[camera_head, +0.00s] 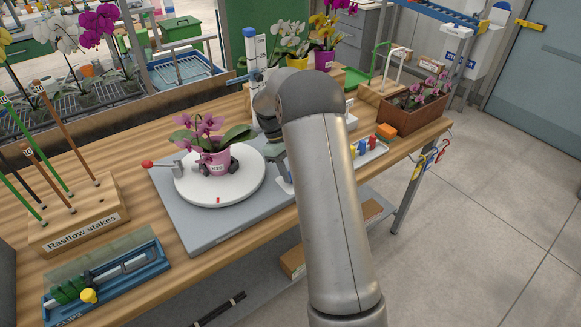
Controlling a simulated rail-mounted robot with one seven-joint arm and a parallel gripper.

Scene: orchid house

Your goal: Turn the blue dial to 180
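No blue dial with readable numbers can be made out. A white post with a blue cap (250,34) stands behind my wrist, and a blue rod sticks out from its left side. A round white turntable (247,191) sits on a grey base plate (207,238), with a red-knobbed lever at its left and a small red mark near its front edge. A pink pot with a purple orchid (214,163) stands on the turntable. My gripper (279,160) points down at the turntable's right edge. My arm mostly hides it, so its fingers cannot be judged.
A wooden block of stakes (77,213) and a blue clip tray (107,284) lie at left. Orchids stand behind. The floor at right is clear.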

